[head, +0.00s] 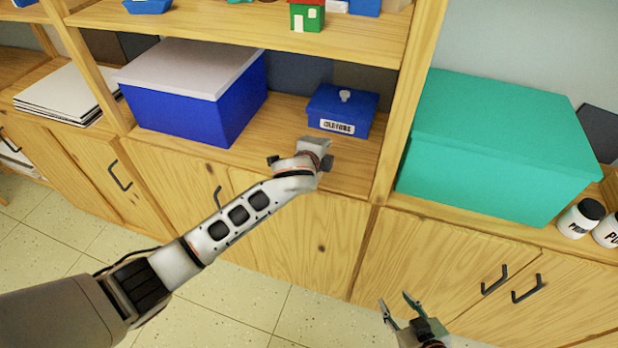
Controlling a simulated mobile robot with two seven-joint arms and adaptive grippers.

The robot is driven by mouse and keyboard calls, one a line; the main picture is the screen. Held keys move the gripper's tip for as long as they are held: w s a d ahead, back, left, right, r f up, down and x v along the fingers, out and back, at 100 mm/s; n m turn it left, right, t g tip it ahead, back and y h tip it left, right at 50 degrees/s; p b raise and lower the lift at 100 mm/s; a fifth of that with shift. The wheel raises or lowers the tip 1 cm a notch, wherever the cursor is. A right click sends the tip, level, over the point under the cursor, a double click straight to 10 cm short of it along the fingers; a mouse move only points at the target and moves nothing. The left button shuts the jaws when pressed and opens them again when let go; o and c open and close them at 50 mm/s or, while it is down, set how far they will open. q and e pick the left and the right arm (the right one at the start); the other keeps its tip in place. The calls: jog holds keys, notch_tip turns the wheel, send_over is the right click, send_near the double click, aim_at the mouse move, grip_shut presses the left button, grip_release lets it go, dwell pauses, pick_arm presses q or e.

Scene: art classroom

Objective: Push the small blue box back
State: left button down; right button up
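The small blue box (355,103) has a white knob on its lid and a white label on its front. It sits on the shelf, between a large blue box and a wooden upright. My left arm comes in from the left, and its gripper (316,146) is just in front of the box's lower front. I cannot tell whether it touches the box. Its fingers are seen from behind and largely hidden, so their opening is unclear. My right gripper (396,300) is low in front of the cabinet doors, with its two fingers apart and nothing between them.
A large blue box with a pale lid (190,68) stands left of the small box. A teal box (495,145) stands right of the upright (408,95). White jars (578,220) are at far right. An upper shelf (240,25) overhangs. Bare shelf shows around the small box.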

pick_arm(q)
jog(key=s+a, duration=0.4)
jog(key=s, duration=0.8)
jog(key=shift+s, duration=0.3)
dwell(0.5)
jog(key=s+a+f+n+g+y, duration=0.1)
jog(key=s+a+f+n+y, duration=0.1)
jog(key=s+a+f+n, duration=1.5)
jog(key=s+a+f, duration=0.4)
jog(key=s, duration=0.2)
jog(key=shift+a+f+n+g, duration=0.3)
jog(key=shift+a+f+g, duration=0.05)
jog(key=shift+g, duration=0.05)
